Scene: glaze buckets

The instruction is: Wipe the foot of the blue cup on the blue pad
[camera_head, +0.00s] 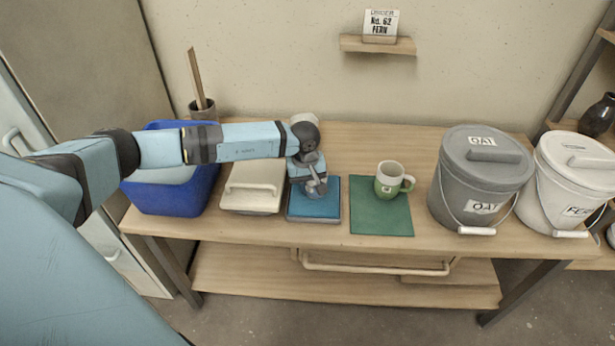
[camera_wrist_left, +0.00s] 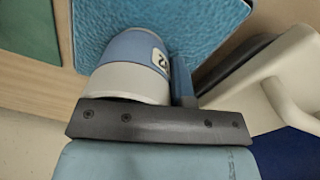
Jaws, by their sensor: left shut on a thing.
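The blue cup (camera_wrist_left: 132,65), white toward the gripper and blue toward the pad, shows in the left wrist view with part of a dark-marked label. My left gripper (camera_head: 316,185) points down over the blue pad (camera_head: 318,209) and is shut on the cup. In the head view the gripper and wrist hide most of the cup. The textured blue pad (camera_wrist_left: 205,30) lies behind the cup's blue end in the wrist view. I cannot tell whether the foot touches the pad. My right gripper is not in view.
A green and white cup (camera_head: 388,183) stands on a green mat (camera_head: 381,220) to the right. A lidded cream box (camera_head: 252,190) and a blue tub (camera_head: 170,199) stand left. Grey (camera_head: 478,185) and white (camera_head: 566,185) lidded buckets stand at the right end.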

